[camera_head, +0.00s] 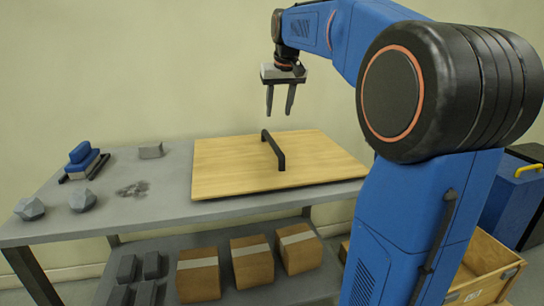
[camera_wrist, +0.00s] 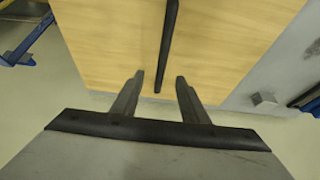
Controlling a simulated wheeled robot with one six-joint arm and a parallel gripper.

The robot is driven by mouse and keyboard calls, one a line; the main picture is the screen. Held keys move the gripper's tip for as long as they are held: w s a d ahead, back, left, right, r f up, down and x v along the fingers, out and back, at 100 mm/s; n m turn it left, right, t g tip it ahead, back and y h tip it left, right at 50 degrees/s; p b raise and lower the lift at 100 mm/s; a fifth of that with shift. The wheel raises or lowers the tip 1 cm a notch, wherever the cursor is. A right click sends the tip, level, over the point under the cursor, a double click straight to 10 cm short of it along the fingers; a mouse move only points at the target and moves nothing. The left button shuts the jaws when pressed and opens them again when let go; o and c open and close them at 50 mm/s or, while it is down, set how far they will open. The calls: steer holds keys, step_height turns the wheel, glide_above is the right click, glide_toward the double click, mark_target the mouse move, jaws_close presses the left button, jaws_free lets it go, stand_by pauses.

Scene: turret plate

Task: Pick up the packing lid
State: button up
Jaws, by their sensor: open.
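The packing lid (camera_head: 225,178) is a flat light-wood board lying on the grey table, with a black bar handle (camera_head: 273,150) standing along its middle. In the wrist view the lid (camera_wrist: 110,45) fills the upper part, and its handle (camera_wrist: 169,40) runs down from the top edge. My gripper (camera_head: 279,114) hangs above the lid with its fingers pointing down, open and empty. In the wrist view my gripper (camera_wrist: 160,78) shows its two fingers apart, with the near end of the handle beyond and between them. The fingers look clear of the handle.
The grey table (camera_head: 160,210) also holds a blue block on a dark base (camera_head: 82,160), a grey block (camera_head: 150,150) and faceted grey stones (camera_head: 82,201) at left. Cardboard boxes (camera_head: 252,262) stand on the lower shelf. A wooden crate (camera_head: 485,272) is on the floor at right.

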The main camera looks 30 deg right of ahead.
mark_target(272, 140)
steer(key=x, duration=1)
steer(key=shift+f, duration=0.25)
steer(key=shift+w+a+x, duration=0.1)
steer(key=shift+a+x, duration=0.05)
steer(key=shift+x, duration=1.25)
steer(key=shift+w+a+x, duration=0.15)
steer(key=shift+x, duration=1.2)
steer(key=shift+r, duration=0.1)
jaws_close()
steer(key=shift+r, duration=0.1)
